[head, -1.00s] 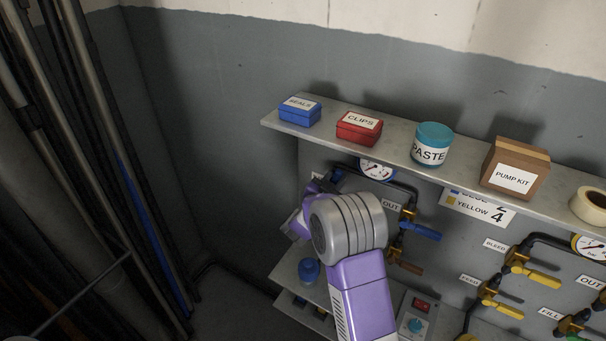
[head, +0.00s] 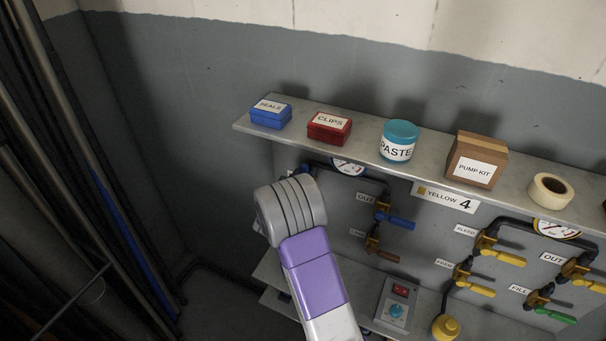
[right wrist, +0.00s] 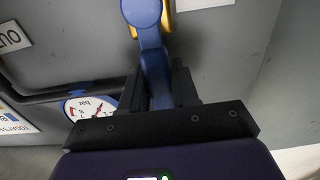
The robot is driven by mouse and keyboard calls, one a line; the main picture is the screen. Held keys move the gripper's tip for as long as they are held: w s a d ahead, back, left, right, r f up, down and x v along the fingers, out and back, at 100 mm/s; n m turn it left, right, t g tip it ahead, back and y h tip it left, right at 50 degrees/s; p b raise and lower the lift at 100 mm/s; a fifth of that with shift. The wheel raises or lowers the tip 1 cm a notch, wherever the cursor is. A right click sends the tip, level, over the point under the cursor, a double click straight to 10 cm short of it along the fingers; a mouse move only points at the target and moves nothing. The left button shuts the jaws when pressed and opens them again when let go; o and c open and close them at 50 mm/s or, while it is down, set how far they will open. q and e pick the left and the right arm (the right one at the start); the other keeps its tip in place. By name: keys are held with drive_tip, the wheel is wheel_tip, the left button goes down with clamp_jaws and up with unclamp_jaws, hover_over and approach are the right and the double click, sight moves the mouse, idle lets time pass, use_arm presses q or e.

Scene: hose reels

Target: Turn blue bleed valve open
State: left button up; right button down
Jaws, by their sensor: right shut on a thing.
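In the right wrist view, my right gripper (right wrist: 160,85) is shut on a blue lever (right wrist: 153,50) with a rounded end. A yellow valve part (right wrist: 166,15) shows behind the lever. In the head view, my right forearm and wrist hide this gripper and the lever it holds. Another blue lever (head: 400,222) shows to the right of my arm, by the OUT label (head: 366,197). I cannot read a BLEED label at the held lever. My left gripper is not in view.
A shelf (head: 345,150) above the panel carries a blue box (head: 271,117), a red box (head: 329,129), a teal jar (head: 399,142), a carton (head: 475,160) and a tape roll (head: 551,190). Yellow levers (head: 497,256) are at the right. A switch box (head: 395,305) stands below. Poles (head: 75,140) fill the left.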

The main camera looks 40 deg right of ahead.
drive_tip(key=c, duration=0.9)
unclamp_jaws()
drive_tip(key=shift+a, duration=0.1)
drive_tip(key=v, duration=0.7)
drive_tip(key=shift+s+a+b, duration=0.1)
drive_tip(key=shift+a+b, duration=0.1)
drive_tip(key=shift+b, duration=0.1)
drive_tip(key=a+f+n+y+b, duration=0.2)
drive_tip(key=a+f+n+y, duration=0.15)
drive_tip(key=a+f, duration=0.45)
drive_tip(key=s+a+f+n+t+y+b, duration=0.1)
drive_tip(key=a+f+n+y, duration=0.3)
drive_tip(key=f, duration=0.8)
drive_tip(key=a+f+y+b, duration=0.2)
drive_tip(key=a+f+y, duration=0.3)
drive_tip(key=f, duration=0.5)
drive_tip(key=s+a+f+n+g+y+b, duration=0.1)
drive_tip(key=s+a+f+g+y, duration=0.1)
drive_tip(key=s+a, duration=0.4)
drive_tip(key=s+a+f+n+g+y+b, duration=0.1)
drive_tip(key=s+a+f+g+y, duration=0.1)
drive_tip(key=s+a+f, duration=0.3)
drive_tip(key=s+a+f+n+g+y+b, duration=0.1)
drive_tip(key=s+a+f+n+g+y, duration=0.1)
drive_tip(key=s+a+f+y, duration=0.2)
drive_tip(key=shift+s+a+y, duration=0.35)
drive_tip(key=shift+s+a, duration=0.95)
drive_tip(key=shift+a, duration=0.1)
